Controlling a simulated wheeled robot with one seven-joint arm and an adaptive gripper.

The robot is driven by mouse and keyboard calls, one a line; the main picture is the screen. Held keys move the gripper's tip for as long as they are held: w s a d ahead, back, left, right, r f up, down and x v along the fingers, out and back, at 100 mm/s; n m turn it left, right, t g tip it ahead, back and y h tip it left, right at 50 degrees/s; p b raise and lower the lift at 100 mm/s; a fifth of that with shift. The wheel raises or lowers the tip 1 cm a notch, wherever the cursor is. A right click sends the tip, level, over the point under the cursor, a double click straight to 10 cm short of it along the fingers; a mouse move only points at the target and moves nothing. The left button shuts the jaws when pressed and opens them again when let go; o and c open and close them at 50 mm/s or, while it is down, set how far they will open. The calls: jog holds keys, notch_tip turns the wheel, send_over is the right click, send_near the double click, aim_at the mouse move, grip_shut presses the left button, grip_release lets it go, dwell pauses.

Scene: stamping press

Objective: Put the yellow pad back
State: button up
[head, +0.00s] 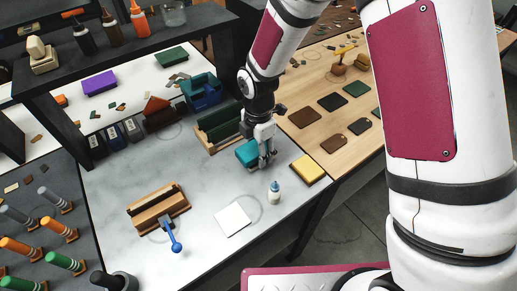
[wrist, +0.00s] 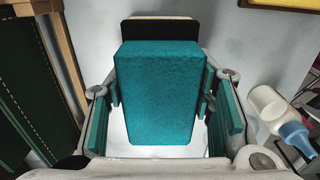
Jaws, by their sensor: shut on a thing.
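The yellow pad (head: 307,170) lies flat on the grey-white table near its right edge, to the right of my gripper and apart from it. A corner of it shows at the top right of the wrist view (wrist: 285,3). My gripper (head: 264,163) points down low over the table and is shut on a teal block (wrist: 160,90). The block also shows in the head view (head: 246,153), partly behind the fingers. A black plate (wrist: 160,31) shows beyond the block in the wrist view. I cannot tell whether the block touches the table.
A small blue-capped bottle (head: 274,193) stands close in front of my gripper. A green wooden-framed holder (head: 216,128) is just to its left. A white sheet (head: 232,220) and a wooden block with a blue-handled tool (head: 170,230) lie nearer. Dark pads (head: 303,117) lie on the wooden table.

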jog(key=shift+f, duration=0.2)
jog(key=o, duration=1.4)
jog(key=shift+r, duration=0.15)
notch_tip(320, 180, up, 12)
jog(key=shift+r+b, duration=0.15)
jog(key=shift+b, duration=0.55)
jog(key=s+d+r+m+t, duration=0.2)
jog(key=d+r+m, duration=0.4)
jog(key=r, duration=0.2)
jog(key=s+d+r+m+t, duration=0.1)
jog(key=s+d+r+m, duration=0.2)
jog(key=s+d+m, duration=0.1)
jog(key=s+d+r+m+t, duration=0.1)
jog(key=s+d+r+m, duration=0.2)
jog(key=s+m, duration=0.4)
jog(key=s+d+r+m+t, duration=0.1)
jog(key=s+d+r+m, duration=0.3)
jog(key=m, duration=0.3)
jog(key=shift+s+d+r+m, duration=0.1)
jog(key=shift+s+d+m, duration=0.3)
jog(key=shift+s+d, duration=0.3)
